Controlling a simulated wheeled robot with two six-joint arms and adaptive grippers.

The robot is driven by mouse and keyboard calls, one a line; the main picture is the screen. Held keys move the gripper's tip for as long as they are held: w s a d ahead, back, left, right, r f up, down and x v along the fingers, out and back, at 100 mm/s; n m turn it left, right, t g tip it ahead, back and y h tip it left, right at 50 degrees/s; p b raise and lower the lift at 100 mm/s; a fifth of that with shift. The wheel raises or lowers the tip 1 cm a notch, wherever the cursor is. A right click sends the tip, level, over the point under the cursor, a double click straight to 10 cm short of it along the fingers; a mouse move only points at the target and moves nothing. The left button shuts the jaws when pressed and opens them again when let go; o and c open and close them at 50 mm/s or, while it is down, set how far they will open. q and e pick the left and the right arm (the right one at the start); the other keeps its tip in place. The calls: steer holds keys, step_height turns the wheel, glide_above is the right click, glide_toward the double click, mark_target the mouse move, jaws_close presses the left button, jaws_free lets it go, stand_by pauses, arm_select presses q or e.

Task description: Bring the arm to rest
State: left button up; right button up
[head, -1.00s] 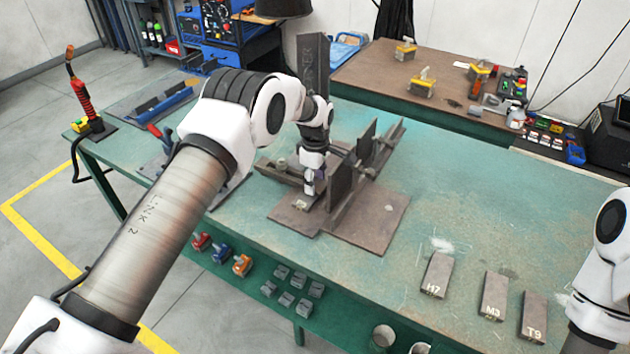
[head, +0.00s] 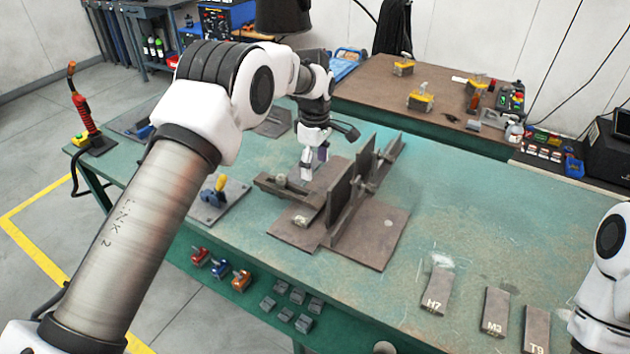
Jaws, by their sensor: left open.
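My left arm (head: 130,235) reaches in from the left over the green table (head: 480,230). Its gripper (head: 312,165) points down just behind the near part of a brown steel fixture (head: 375,240) with upright dark plates. The fingers are small and partly blurred against the fixture, and I see nothing held between them. I cannot tell whether the fingertips clear the fixture. My right arm (head: 605,270) shows only at the right edge; its gripper is outside the view.
A plate with a yellow-handled clamp (head: 215,190) lies left of the fixture. Blocks marked H7 (head: 436,292), M3 (head: 494,312) and T9 (head: 536,330) lie front right. A red torch (head: 82,105) stands at the far left corner.

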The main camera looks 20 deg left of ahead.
arm_select(q)
steer(key=shift+r, duration=0.45)
